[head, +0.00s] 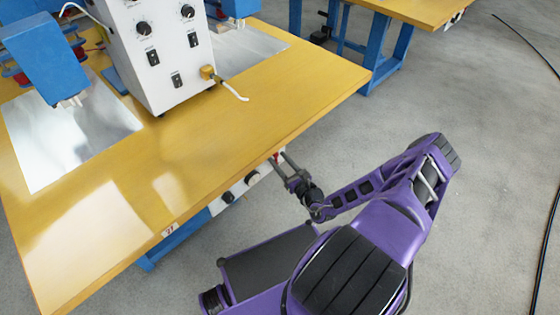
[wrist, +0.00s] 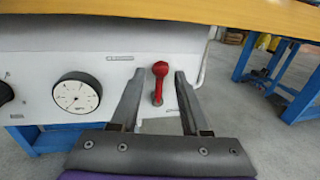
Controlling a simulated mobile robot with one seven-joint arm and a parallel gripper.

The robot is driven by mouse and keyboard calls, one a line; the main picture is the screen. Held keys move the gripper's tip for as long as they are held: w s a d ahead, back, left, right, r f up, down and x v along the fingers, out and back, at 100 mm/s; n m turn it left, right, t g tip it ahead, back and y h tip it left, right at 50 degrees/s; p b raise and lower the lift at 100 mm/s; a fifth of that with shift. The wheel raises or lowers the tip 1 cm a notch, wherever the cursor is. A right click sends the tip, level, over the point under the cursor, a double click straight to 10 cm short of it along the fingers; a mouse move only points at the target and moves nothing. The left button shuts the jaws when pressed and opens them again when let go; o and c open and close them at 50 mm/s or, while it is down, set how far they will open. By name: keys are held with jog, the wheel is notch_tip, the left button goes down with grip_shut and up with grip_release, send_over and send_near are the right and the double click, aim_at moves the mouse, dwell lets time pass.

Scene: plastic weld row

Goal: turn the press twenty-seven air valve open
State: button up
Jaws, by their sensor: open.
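The air valve has a red lever (wrist: 160,76) on the white panel under the table edge. In the wrist view the lever stands nearly upright, its rounded end at the top and a grey metal base below. My gripper (wrist: 159,78) is open, with one finger on each side of the lever and a visible gap to each. In the head view my gripper (head: 279,160) reaches the panel from the right, and only a small spot of red (head: 276,156) shows there. Whether the fingers touch the panel cannot be told.
A round pressure gauge (wrist: 77,96) and a dark knob (wrist: 4,94) sit left of the lever. The yellow tabletop (head: 215,140) overhangs the panel. A white hose (wrist: 208,60) runs at the panel's right end. Another blue-legged table (head: 375,45) stands beyond open grey floor.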

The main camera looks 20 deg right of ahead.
grip_shut()
jog(key=shift+w, duration=0.1)
dwell(0.4)
jog(key=shift+w+d+f+m+g+y+b, duration=0.25)
jog(key=shift+d+f+m+g+y+b, duration=0.35)
jog(key=shift+m, duration=1.95)
jog(key=shift+w+d+f+m+g+y+b, duration=0.3)
jog(key=shift+d+f+m+b, duration=0.45)
jog(key=shift+m, duration=1.75)
jog(key=shift+w+d+f+m+g+y+b, duration=0.25)
jog(key=shift+d+f+m+g+b, duration=0.45)
jog(key=shift+m, duration=1.85)
jog(key=shift+s+d+r, duration=0.1)
jog(key=shift+d+r, duration=0.05)
jog(key=shift+r, duration=0.1)
